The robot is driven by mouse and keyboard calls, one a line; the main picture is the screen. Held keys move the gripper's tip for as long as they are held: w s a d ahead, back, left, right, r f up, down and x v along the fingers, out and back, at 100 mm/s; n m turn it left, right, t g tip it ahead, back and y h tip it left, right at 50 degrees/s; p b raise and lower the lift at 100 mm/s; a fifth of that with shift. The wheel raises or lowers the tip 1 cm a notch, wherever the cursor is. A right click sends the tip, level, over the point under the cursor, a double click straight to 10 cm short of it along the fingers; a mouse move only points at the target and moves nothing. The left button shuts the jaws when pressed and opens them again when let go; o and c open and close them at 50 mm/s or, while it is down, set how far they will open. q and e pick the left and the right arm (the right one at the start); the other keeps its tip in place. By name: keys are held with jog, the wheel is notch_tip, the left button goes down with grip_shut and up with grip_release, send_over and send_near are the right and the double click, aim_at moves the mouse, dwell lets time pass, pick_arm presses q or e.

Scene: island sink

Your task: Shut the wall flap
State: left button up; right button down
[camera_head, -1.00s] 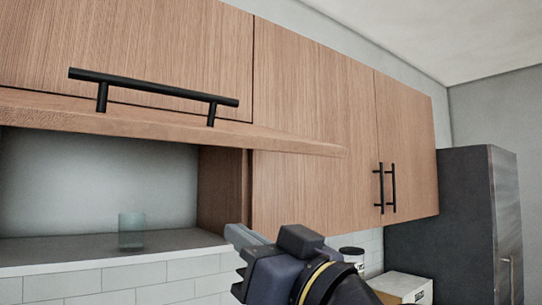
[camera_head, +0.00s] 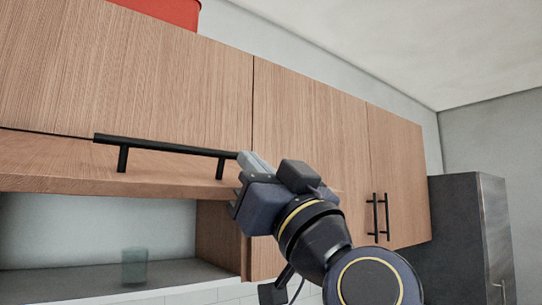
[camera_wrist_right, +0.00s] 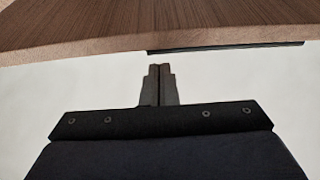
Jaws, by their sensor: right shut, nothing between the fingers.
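The wall flap (camera_head: 60,165) is a wooden panel hinged at its top, standing open and tilted out over the cabinet opening. Its black bar handle (camera_head: 165,147) runs along the flap face. My right gripper (camera_head: 250,163) is shut and empty, overlapping the right end of the handle in the head view; I cannot tell whether they touch. In the right wrist view, the shut fingers (camera_wrist_right: 159,84) point at the flap's edge (camera_wrist_right: 90,47), with a gap visible between, and a dark strip of the handle (camera_wrist_right: 225,47) shows along it. My left gripper is out of view.
A glass (camera_head: 134,266) stands on the shelf inside the open cabinet. Closed cabinet doors (camera_head: 310,130) with black handles (camera_head: 377,215) lie to the right, beside a dark fridge (camera_head: 465,235). A red object (camera_head: 165,11) sits on top of the cabinets.

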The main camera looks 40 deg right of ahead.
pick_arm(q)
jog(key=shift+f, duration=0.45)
pick_arm(e)
jog(key=shift+w+f, duration=0.25)
jog(key=shift+f, duration=0.95)
pick_arm(q)
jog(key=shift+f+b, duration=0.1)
jog(key=shift+b, duration=0.2)
